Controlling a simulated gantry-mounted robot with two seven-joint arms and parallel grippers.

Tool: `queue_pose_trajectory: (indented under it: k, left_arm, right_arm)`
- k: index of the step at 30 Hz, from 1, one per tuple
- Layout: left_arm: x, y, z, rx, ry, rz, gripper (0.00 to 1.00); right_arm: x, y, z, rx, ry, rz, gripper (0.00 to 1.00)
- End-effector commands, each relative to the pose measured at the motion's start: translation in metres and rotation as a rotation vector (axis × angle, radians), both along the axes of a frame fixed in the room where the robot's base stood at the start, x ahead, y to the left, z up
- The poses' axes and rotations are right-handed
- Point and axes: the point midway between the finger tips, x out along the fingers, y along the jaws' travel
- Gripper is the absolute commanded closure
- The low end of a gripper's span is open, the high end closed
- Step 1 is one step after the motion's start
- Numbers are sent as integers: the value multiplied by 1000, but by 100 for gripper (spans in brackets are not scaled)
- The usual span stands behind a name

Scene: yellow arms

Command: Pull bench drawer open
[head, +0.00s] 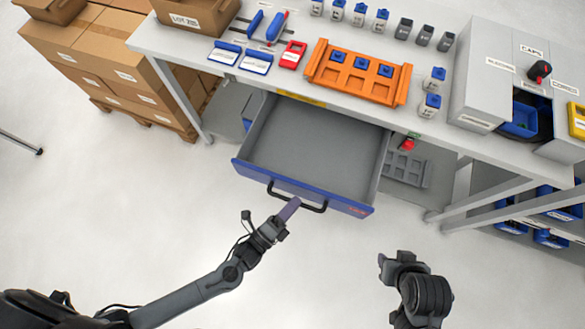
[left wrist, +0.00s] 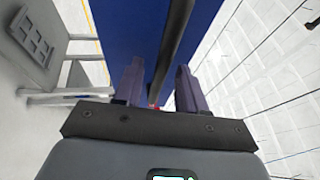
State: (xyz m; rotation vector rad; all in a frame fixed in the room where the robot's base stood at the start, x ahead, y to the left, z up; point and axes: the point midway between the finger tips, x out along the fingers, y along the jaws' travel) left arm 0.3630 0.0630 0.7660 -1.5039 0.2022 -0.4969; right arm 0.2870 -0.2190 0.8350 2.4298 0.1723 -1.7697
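The bench drawer (head: 315,140) is pulled far out from under the bench, and its grey inside is empty. Its blue front (head: 255,176) carries a black handle (head: 318,207), which also shows as a dark bar in the left wrist view (left wrist: 174,45).
The bench top (head: 215,42) bears an orange tray (head: 325,75), labelled bins, small bottles and a grey box (head: 490,70) on the right. Cardboard boxes (head: 115,60) stand on a pallet at left. A red button (head: 407,144) sits under the bench edge. The floor before the drawer is clear.

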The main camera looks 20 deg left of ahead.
Motion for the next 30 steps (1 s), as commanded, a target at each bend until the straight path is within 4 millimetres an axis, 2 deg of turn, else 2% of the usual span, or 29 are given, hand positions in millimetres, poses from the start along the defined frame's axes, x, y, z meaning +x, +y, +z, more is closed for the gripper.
queue_pose_trajectory:
  k: [11,17,24,30]
  left_arm:
    - [-6,3,-2,1,2,0,60]
    - [-30,15,-6,3,4,0,60]
    - [-67,33,-14,2,4,-1,60]
    - [-87,43,-17,1,2,0,60]
  right_arm:
    - [0,1,1,3,0,-2,57]
    - [0,2,3,7,1,-4,57]
    - [0,2,5,9,0,-6,57]
    - [0,2,6,9,0,-5,57]
